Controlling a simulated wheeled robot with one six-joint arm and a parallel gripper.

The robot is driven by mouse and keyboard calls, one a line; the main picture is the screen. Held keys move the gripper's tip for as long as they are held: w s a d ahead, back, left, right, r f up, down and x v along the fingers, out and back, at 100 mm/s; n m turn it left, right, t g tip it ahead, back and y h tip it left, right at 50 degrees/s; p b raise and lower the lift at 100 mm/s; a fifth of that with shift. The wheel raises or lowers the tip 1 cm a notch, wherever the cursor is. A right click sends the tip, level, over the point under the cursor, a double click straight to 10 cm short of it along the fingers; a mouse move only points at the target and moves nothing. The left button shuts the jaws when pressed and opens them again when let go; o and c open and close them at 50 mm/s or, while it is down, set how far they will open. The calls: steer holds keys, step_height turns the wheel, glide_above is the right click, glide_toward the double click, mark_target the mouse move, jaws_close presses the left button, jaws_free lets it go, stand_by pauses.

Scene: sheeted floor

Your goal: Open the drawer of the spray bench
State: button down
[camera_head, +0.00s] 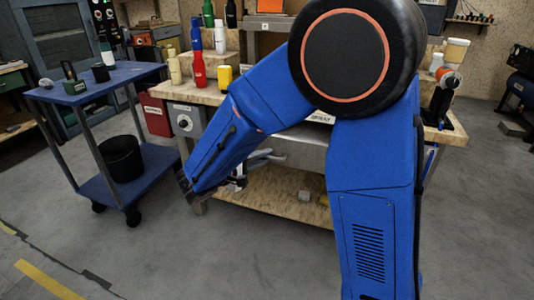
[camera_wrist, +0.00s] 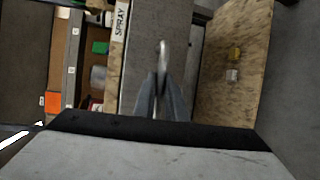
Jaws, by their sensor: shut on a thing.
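The spray bench (camera_head: 212,96) is wooden, and its front edge carries a white label that reads SPRAY in the wrist view (camera_wrist: 121,20). Below that edge is a grey drawer front (camera_head: 305,152), partly hidden by my arm; it fills the upper middle of the wrist view (camera_wrist: 143,45). A slim metal handle (camera_wrist: 163,48) stands out from it. My gripper (camera_wrist: 162,88) is shut on the handle, its grey fingers either side of it. In the head view my gripper (camera_head: 262,157) is small beside the drawer front. I cannot tell how far the drawer stands out.
A blue cart (camera_head: 130,75) with a black bucket (camera_head: 122,158) stands left of the bench. Several bottles, including a red one (camera_head: 198,70), stand on the bench top. Small blocks lie on its lower shelf (camera_wrist: 225,105). The grey floor in front is clear.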

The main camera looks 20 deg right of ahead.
steer(key=s+a, duration=0.5)
steer(key=s, duration=0.2)
steer(key=shift+a, duration=0.1)
steer(key=c, duration=1.8)
jaws_free()
steer(key=v, duration=1.7)
steer(key=shift+s+a+r, duration=0.1)
steer(key=shift+s+a, duration=0.05)
steer(key=shift+s, duration=0.05)
